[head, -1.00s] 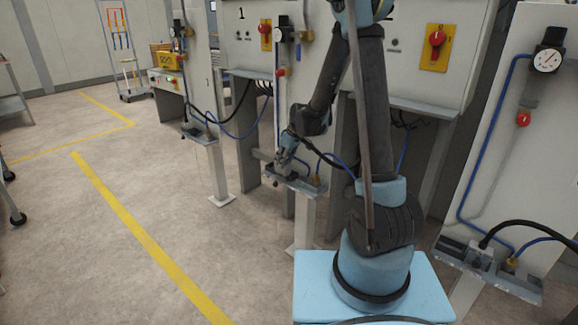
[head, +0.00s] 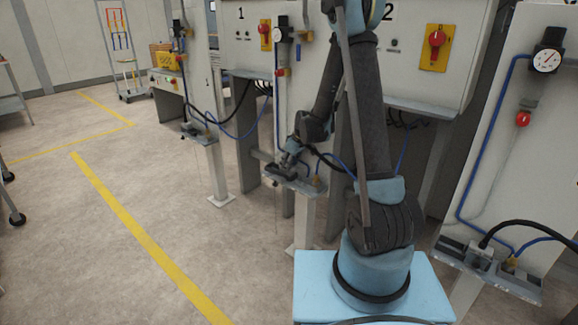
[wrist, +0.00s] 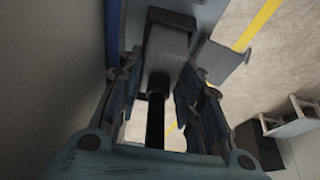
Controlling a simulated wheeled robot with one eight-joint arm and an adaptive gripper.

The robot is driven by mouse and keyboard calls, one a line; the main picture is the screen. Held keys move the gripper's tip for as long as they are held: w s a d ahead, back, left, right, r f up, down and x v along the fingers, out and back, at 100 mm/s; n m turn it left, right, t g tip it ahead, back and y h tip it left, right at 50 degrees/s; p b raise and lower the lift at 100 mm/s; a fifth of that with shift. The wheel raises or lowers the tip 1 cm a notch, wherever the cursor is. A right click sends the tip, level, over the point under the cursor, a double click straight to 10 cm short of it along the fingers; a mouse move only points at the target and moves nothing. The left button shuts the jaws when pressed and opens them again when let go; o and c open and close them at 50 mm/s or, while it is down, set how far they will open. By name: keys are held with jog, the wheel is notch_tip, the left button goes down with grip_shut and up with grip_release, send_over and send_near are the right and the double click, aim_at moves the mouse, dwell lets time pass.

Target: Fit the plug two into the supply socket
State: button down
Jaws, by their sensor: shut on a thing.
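Plug two (wrist: 166,55) is a grey block with a black collar and black cable, seen between my gripper's fingers in the wrist view. My gripper (wrist: 160,78) is shut on it, one finger on each side. In the head view my gripper (head: 289,160) is low over the bracket shelf (head: 308,187) on the post at the middle station. A dark block (head: 279,171) at the shelf's left end seems to be the supply socket. The plug's front end is hard to see, so I cannot tell whether it touches or enters the socket.
A black cable (head: 325,157) runs right from my gripper, near a blue hose (head: 345,166). Cabinet panels stand close behind the shelf. Another post shelf (head: 210,136) is to the left, and one with a plug and hoses (head: 525,285) is to the right. The floor at left is open.

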jog(key=c, duration=1.4)
grip_release()
jog(key=s+d+r+m, duration=0.1)
jog(key=s+d+r, duration=0.4)
jog(key=r, duration=0.3)
jog(key=s+d+r+m, duration=0.1)
jog(key=s+d+r, duration=0.45)
jog(key=r, duration=0.25)
jog(key=s+d+f+m+h, duration=0.1)
jog(key=s+d, duration=0.3)
jog(key=s, duration=0.6)
jog(key=s+d+f+m+h, duration=0.1)
jog(key=s+d+m, duration=0.3)
jog(key=s, duration=0.6)
jog(key=s+d+f+m+h, duration=0.1)
jog(key=s+d+m, duration=0.2)
jog(key=s, duration=0.7)
jog(key=shift+d+f+g+h, duration=0.1)
jog(key=shift+d+g+h, duration=0.2)
jog(key=shift+d, duration=0.85)
